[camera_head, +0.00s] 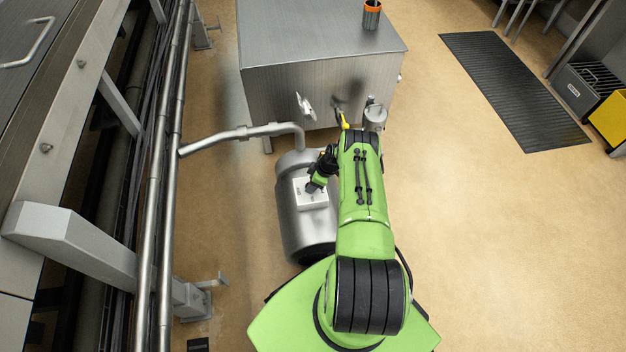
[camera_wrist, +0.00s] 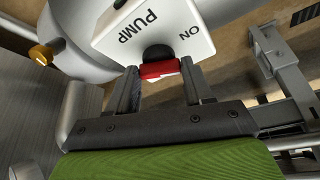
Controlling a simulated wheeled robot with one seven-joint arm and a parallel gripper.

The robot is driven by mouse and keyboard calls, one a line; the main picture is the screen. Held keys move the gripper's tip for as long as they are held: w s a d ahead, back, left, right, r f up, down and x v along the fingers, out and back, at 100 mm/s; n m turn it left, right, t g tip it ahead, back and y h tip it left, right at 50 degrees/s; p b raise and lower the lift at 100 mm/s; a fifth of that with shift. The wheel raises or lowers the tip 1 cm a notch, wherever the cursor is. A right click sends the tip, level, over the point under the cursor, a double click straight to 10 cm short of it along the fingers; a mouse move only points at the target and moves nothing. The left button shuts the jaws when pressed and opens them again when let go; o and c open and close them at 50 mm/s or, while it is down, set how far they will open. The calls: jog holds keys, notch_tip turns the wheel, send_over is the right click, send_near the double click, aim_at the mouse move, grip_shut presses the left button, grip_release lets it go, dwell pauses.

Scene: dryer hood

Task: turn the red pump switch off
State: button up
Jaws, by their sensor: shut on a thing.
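The red pump switch (camera_wrist: 158,69) shows in the wrist view as a red handle on a black round hub. It sits on a white box (camera_wrist: 178,22) marked "PUMP" and "ON". My gripper (camera_wrist: 160,80) is shut on the red handle, with one dark finger on each side of it. In the head view the white box (camera_head: 311,194) is on top of the grey cylindrical pump (camera_head: 300,232). My gripper (camera_head: 312,188) is at the box there, and the handle is hidden by it. An "OFF" mark is not visible.
A steel tank (camera_head: 310,70) stands behind the pump, with a yellow handle (camera_head: 344,122) at its front.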

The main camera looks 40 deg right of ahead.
jog(key=m, duration=0.2)
jog(key=m+h, duration=0.1)
jog(key=m, duration=0.1)
jog(key=m+h, duration=0.1)
jog(key=m, duration=0.1)
jog(key=shift+s+a+t, duration=0.1)
jog(key=shift+a+t, duration=0.2)
jog(key=shift+t, duration=0.1)
jog(key=m+h, duration=0.1)
jog(key=m, duration=0.3)
jog(key=m+h+b, duration=0.1)
jog(key=m, duration=0.1)
jog(key=shift+a+m+h, duration=0.25)
jog(key=shift+m+h, duration=0.05)
jog(key=o, duration=1)
jog(key=shift+o, duration=0.2)
jog(key=p+v, duration=0.6)
jog(key=v, duration=0.9)
jog(key=shift+a+r, duration=0.2)
jog(key=shift+r, duration=0.25)
